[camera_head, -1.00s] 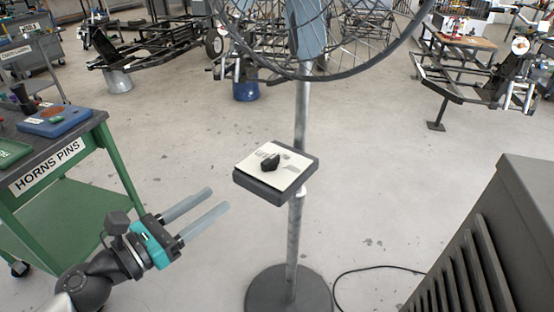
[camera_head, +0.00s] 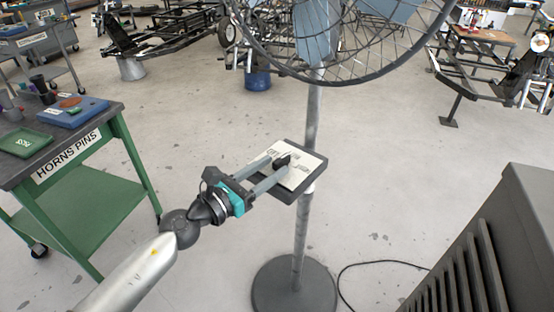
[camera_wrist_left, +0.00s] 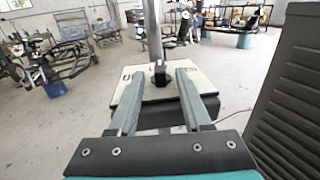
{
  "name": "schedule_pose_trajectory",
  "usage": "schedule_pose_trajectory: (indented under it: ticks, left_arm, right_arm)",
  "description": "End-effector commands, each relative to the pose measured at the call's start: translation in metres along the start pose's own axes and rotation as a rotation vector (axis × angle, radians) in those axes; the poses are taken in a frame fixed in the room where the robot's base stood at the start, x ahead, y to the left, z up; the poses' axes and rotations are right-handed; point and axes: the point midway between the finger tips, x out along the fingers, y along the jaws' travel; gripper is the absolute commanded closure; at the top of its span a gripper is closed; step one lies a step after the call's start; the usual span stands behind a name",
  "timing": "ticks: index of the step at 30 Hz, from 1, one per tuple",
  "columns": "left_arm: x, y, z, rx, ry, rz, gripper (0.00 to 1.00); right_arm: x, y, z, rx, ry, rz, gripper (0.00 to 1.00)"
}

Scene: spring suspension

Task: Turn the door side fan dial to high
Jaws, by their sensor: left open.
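The fan dial is a small black knob (camera_head: 281,160) on a pale plate (camera_head: 304,176) set in a dark box on the fan's pole. My left gripper (camera_head: 273,173) is open, with its two grey fingers reaching over the plate toward the knob. In the left wrist view the knob (camera_wrist_left: 160,75) stands between the fingers' far ends, with gaps on both sides. Lettering on the plate is partly covered by the fingers and too small to read surely. My right gripper is not in view.
The fan's wire cage (camera_head: 330,45) is above the plate, and its round base (camera_head: 294,290) stands on the floor. A green cart (camera_head: 85,195) is at the left. A dark slatted cabinet (camera_head: 490,245) is at the lower right. A cable (camera_head: 375,264) lies on the floor.

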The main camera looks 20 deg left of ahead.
Motion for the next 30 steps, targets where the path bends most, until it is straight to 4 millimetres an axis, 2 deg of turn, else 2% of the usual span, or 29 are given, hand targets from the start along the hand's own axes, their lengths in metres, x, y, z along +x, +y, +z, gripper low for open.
schedule_pose_trajectory:
  ticks: [7,18,30]
  left_arm:
    - [0.021,0.000,0.000,-0.003,-0.001,0.000,0.51]
    - [0.024,0.000,-0.001,-0.002,0.000,0.000,0.51]
    - [0.024,0.000,0.000,-0.001,0.000,0.000,0.96]
  right_arm:
    - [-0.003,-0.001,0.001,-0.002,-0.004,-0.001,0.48]
    - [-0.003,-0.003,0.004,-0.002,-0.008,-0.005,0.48]
    - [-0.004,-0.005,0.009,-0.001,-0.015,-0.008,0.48]
